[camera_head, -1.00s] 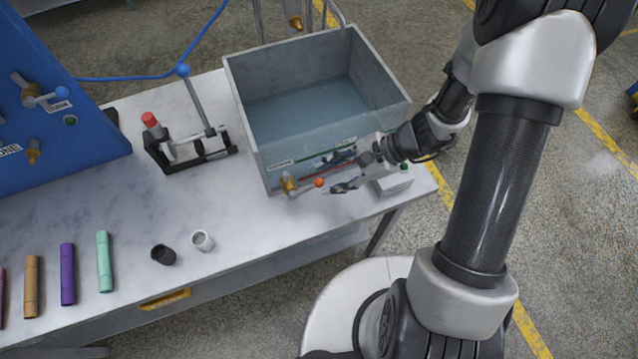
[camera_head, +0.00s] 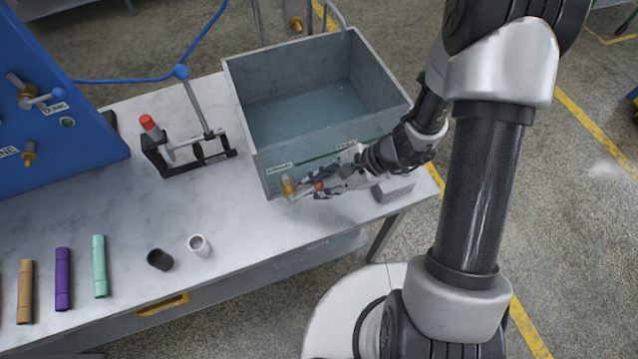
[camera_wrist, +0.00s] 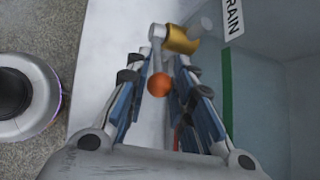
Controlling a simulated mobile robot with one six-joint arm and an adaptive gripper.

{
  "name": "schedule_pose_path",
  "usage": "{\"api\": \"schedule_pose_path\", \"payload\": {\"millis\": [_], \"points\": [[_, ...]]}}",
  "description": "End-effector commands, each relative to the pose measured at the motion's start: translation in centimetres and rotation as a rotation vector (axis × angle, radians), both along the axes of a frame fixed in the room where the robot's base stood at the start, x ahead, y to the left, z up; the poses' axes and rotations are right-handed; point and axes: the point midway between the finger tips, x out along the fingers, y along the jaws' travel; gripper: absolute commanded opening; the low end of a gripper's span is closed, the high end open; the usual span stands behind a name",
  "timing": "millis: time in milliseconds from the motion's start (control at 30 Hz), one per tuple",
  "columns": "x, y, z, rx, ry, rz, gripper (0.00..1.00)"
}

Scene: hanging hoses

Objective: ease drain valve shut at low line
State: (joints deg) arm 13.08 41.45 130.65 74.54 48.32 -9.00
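The drain valve has a brass body (camera_head: 288,188) at the lower front left corner of the grey water tank. Its lever ends in an orange ball knob (camera_head: 319,186). In the wrist view the brass body (camera_wrist: 181,41) sits beyond the fingertips, beside a label reading "DRAIN" (camera_wrist: 233,17). My gripper (camera_head: 325,189) reaches in from the right along the tank's front. In the wrist view my gripper (camera_wrist: 160,68) is open, with the orange knob (camera_wrist: 158,86) between its two fingers. Gaps seem to show on both sides of the knob; contact is unclear.
The water tank (camera_head: 262,150) stands on a marble-topped bench (camera_head: 215,275). A small grey block (camera_head: 394,190) lies beside my wrist. A black stand with a red-capped part (camera_head: 160,150) is left of the tank. Two small cups and several coloured tubes lie toward the front left.

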Motion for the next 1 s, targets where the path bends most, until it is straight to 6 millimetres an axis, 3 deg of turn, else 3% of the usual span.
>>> {"api": "schedule_pose_path", "payload": {"millis": [300, 733, 1000], "points": [[0.0, 0.0, 0.0, 0.0, 0.0, 0.0, 0.0], [0.0, -0.1, -0.2, 0.009, 0.004, -0.001, 0.0], [0.2, -0.4, -2.1, 0.201, 0.06, -0.004, 0.0]]}}
